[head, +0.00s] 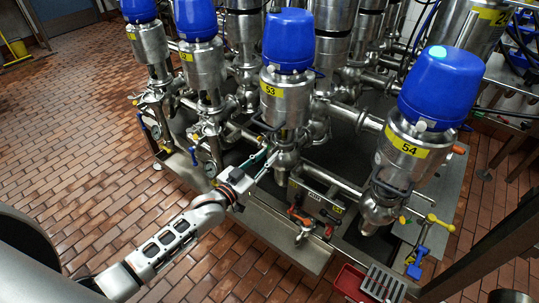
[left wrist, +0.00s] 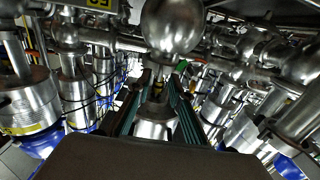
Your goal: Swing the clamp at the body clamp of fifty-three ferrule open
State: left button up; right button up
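Valve 53 (head: 287,100), a steel body with a blue cap and yellow label, stands in the middle of the head view. Its lower neck (head: 287,158), where the body joins the pipework, is beside my left gripper (head: 264,163). The clamp itself is too small and partly covered to make out clearly. In the left wrist view, the two dark green fingers of my left gripper (left wrist: 157,100) stand apart. A shiny steel part (left wrist: 154,129) shows between them; I cannot tell whether they touch it. My right gripper is in neither view.
Valve 54 (head: 408,150) stands close on the right and valve 52 (head: 203,72) on the left. Pipes crowd the space behind. A small orange-handled valve (head: 304,226) and a red crate (head: 350,281) are in front. The brick floor (head: 80,140) at left is clear.

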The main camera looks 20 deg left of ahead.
pick_arm(q)
jog(key=shift+x, duration=0.9)
grip_shut()
jog(key=shift+s+d, duration=0.1)
